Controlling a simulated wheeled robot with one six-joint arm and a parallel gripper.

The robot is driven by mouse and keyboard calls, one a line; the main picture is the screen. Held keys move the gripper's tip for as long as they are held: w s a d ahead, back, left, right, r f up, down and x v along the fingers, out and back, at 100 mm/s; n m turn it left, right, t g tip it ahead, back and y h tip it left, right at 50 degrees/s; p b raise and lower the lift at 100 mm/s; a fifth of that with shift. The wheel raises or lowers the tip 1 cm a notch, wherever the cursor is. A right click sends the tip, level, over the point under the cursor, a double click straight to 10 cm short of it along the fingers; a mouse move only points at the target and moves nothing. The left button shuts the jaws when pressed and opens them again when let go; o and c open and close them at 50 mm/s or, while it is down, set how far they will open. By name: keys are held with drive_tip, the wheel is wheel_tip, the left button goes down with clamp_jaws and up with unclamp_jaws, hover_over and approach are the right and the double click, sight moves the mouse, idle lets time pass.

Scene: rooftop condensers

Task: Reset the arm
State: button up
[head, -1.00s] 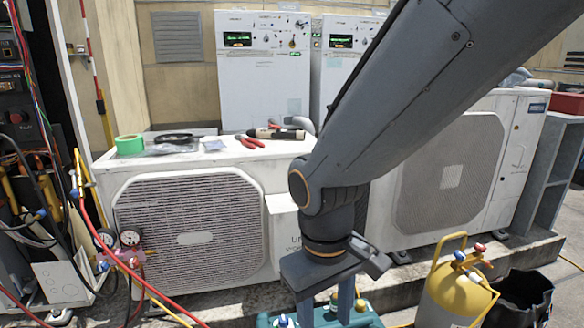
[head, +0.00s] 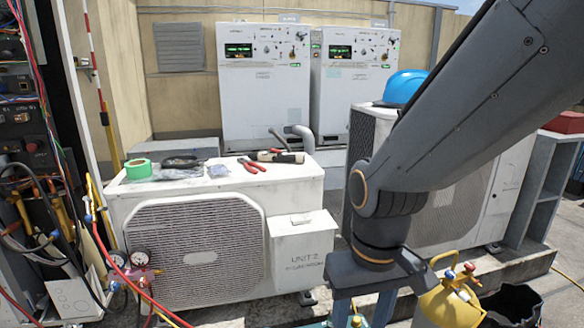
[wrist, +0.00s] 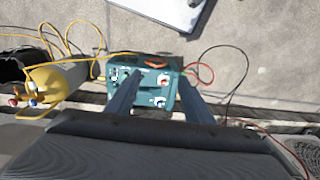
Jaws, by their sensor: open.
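My arm reaches down from the upper right in the head view. My gripper (head: 361,310) hangs in front of the outdoor units, pointing down, and the bottom edge cuts off its fingertips. In the wrist view its two blue-grey fingers (wrist: 156,88) stand apart with nothing held between them. Beyond them a teal box (wrist: 145,72) with gauges or ports sits on the ground. I cannot tell the exact gap between fingers and box.
A condenser (head: 197,252) carries green tape (head: 138,169), red pliers (head: 252,165) and other tools. A blue helmet (head: 404,87) sits on the right condenser. A yellow cylinder (head: 447,304) and black bucket (head: 512,305) stand close right of my gripper. Hoses and gauges (head: 138,258) hang left.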

drive_tip(key=s+d+r+m+p, duration=0.1)
drive_tip(key=d+r+m+p, duration=0.1)
drive_tip(key=d+r+p, duration=0.6)
drive_tip(key=r+p, duration=0.1)
drive_tip(key=p, duration=0.3)
drive_tip(key=shift+s+d+r+m, duration=0.15)
drive_tip(key=shift+s+r+m, duration=0.05)
drive_tip(key=shift+r+m, duration=0.1)
idle(1.3)
